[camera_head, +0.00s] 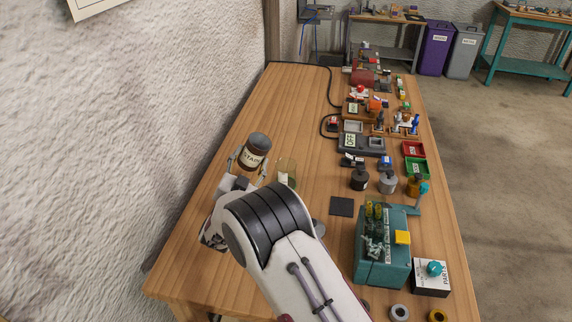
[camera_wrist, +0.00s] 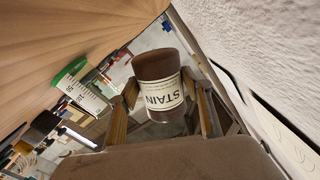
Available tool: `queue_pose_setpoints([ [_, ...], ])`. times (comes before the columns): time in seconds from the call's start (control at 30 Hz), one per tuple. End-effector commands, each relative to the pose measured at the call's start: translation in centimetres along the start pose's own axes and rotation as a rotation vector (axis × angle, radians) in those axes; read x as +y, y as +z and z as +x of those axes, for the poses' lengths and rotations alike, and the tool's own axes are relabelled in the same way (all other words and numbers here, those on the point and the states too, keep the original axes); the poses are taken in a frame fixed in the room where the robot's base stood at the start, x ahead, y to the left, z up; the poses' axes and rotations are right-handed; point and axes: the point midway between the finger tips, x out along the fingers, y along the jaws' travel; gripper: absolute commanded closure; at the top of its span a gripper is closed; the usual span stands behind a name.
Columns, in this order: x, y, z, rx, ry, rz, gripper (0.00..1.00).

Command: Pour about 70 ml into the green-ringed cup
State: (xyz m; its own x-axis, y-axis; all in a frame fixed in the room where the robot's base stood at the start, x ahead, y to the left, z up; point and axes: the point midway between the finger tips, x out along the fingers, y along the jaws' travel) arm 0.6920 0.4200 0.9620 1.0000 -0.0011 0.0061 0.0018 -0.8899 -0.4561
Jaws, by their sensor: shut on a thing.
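My gripper (camera_head: 248,165) is shut on a dark brown jar (camera_head: 257,143) with a pale label reading "STAIN", above the left side of the bench. The jar (camera_wrist: 158,66) also shows between the fingers in the wrist view, its lettering upside down there. The jar leans a little in the head view; I see no liquid leaving it. A clear cup (camera_head: 287,167) stands just right of the jar, its lower part partly behind my arm. In the wrist view the cup (camera_wrist: 86,97) shows a green ring and a marked scale; its fill level is unclear.
The wooden bench (camera_head: 230,122) is bare along its left side, beside the white wall (camera_head: 120,130). A dark square pad (camera_head: 341,206) lies right of my arm. Dark and grey pots (camera_head: 359,180), a teal machine (camera_head: 381,250) and red and green trays (camera_head: 414,150) crowd the right side.

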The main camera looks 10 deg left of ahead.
Motion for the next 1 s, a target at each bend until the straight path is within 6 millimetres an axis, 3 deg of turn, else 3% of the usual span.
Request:
queue_pose_setpoints([
  [0.43, 0.4, -2.4, 0.0, 0.006, -0.001, 0.334, 0.78],
  [1.0, 0.6, -1.6, 0.0, 0.009, -0.001, 0.544, 0.78],
])
